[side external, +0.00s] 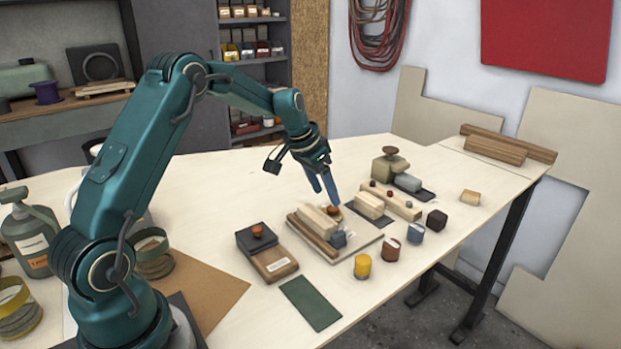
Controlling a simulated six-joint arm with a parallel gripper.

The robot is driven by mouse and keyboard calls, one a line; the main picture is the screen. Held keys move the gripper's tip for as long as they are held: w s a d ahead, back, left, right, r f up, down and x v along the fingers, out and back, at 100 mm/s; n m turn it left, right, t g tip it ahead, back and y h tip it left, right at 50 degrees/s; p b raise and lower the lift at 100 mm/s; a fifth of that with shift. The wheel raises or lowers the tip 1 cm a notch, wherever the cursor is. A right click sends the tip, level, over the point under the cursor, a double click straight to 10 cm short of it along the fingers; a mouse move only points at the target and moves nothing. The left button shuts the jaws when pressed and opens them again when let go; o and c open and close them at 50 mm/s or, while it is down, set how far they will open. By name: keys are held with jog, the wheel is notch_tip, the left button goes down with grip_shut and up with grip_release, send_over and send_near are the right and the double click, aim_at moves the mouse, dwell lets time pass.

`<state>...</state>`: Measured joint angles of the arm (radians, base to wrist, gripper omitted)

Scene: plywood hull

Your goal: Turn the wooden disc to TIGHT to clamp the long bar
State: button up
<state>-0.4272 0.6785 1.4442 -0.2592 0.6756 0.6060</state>
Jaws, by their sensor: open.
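My gripper (327,194) points down over a fixture on a pale board (363,240), with its blue fingers apart. A small orange-brown disc (333,211) sits just below the fingertips, partly hidden by them. I cannot tell whether the fingers touch it, and no TIGHT marking is readable. Beside the disc, a light wooden block (316,222) lies on the board. A long brown bar (311,237) runs along the board's left edge. A small blue-grey block (338,240) is at the front end of the light block.
A dark box with an orange knob (257,231) and a labelled wooden block (274,264) stand left. A green mat (310,303) lies in front. Several blocks with knobs stand behind.

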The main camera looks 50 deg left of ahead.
aim_at(332, 208)
jog(key=shift+x, duration=2.1)
jog(key=shift+d, duration=0.1)
grip_shut()
